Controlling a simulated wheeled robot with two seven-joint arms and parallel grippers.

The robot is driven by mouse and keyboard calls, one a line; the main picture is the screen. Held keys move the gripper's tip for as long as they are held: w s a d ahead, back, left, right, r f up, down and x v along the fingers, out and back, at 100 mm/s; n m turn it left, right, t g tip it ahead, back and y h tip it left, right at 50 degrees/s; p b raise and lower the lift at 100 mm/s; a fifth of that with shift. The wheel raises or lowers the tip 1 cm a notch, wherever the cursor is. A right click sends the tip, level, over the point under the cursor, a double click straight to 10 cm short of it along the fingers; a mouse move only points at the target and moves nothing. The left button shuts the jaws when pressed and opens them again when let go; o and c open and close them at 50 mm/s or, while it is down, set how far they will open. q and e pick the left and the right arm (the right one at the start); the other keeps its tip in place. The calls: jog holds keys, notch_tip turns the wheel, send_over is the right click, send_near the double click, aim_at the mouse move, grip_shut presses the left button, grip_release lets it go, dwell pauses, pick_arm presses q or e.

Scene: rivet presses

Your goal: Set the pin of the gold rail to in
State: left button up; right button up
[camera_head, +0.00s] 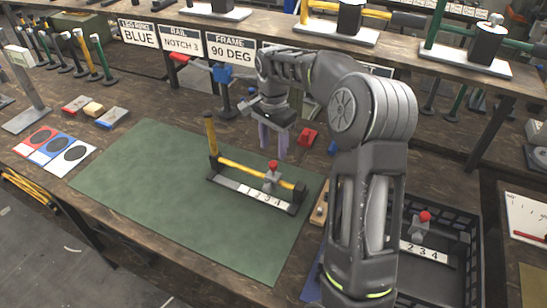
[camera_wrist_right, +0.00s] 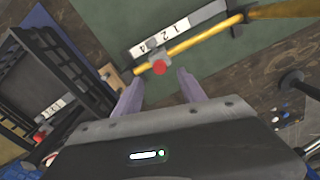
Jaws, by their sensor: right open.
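The gold rail (camera_head: 240,168) is a yellow bar in a dark frame on the green mat, above a white strip with numbers. A grey carriage (camera_head: 271,179) sits on it, topped by the red pin knob (camera_head: 273,164). The knob also shows in the right wrist view (camera_wrist_right: 160,68). My right gripper (camera_head: 272,150) is open and empty, its pale purple fingers just behind and above the knob. In the wrist view the knob appears between the fingertips (camera_wrist_right: 160,77), with no clear contact. How deep the pin sits is not clear. My left gripper is not in view.
A black crate (camera_head: 475,250) at right holds another numbered rail with a red knob (camera_head: 425,216). Red blocks (camera_head: 307,136) and a blue stand (camera_head: 224,75) are behind the mat. Signs (camera_head: 181,42) hang from the back shelf. The mat's left part (camera_head: 140,170) is clear.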

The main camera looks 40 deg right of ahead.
aim_at(273, 163)
jog(key=shift+f+p, duration=0.5)
jog(key=shift+f, duration=2.3)
jog(key=shift+c, duration=0.6)
grip_shut()
